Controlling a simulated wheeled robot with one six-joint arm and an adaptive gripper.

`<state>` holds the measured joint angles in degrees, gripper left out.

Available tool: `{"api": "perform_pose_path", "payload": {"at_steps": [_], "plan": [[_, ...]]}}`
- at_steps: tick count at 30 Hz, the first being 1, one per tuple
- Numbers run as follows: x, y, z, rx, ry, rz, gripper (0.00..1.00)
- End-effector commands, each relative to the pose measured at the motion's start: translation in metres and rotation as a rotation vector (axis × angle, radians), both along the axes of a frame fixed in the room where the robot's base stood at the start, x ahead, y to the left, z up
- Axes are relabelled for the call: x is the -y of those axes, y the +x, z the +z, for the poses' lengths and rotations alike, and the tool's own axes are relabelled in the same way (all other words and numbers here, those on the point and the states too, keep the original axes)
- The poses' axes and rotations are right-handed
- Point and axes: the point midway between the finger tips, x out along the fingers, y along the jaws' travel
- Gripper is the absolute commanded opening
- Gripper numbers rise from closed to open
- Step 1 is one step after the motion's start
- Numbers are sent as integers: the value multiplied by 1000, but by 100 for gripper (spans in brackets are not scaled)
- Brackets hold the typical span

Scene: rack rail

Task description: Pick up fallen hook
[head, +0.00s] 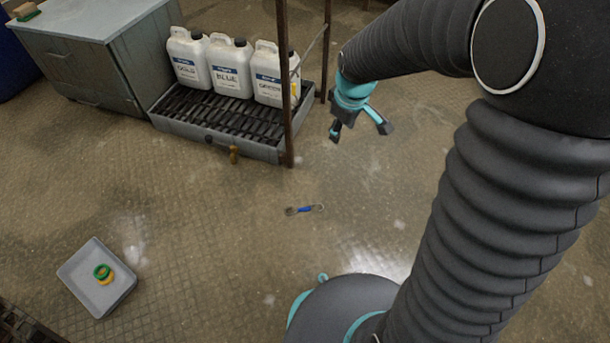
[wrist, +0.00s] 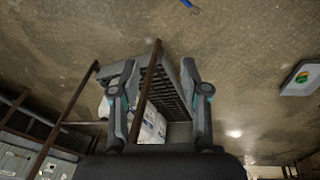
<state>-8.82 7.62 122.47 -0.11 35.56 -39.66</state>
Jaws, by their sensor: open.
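The fallen hook (head: 304,210) lies flat on the floor in the middle of the head view. It is small, with a blue middle and dull metal-coloured ends. In the wrist view a blue end of it (wrist: 189,4) shows at the top edge, mostly cut off. My gripper (head: 361,130) is open and empty, above the floor, up and to the right of the hook in the head view. Its two fingers (wrist: 162,82) stand apart in the wrist view, with a rusty post and the grated platform seen beyond them.
A grated platform (head: 160,124) holds several white jugs (head: 230,68), with rusty posts (head: 285,90) at its right. A grey tray (head: 75,270) with green and yellow rings (head: 104,274) sits on the floor at lower left. A grey cabinet (head: 125,65) stands behind. Floor around the hook is clear.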

Motion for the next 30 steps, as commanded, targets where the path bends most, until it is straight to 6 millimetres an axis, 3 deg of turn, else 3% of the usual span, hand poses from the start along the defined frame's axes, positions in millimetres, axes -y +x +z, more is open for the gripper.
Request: {"api": "perform_pose_path", "payload": {"at_steps": [6, 13, 24, 30], "plan": [[-26, 40, -63, -63, -49, 212, 46], [-53, 64, -143, -119, -91, 437, 46], [-85, 63, -277, -197, -134, 768, 46], [-91, 56, -314, -213, -142, 856, 46]]}}
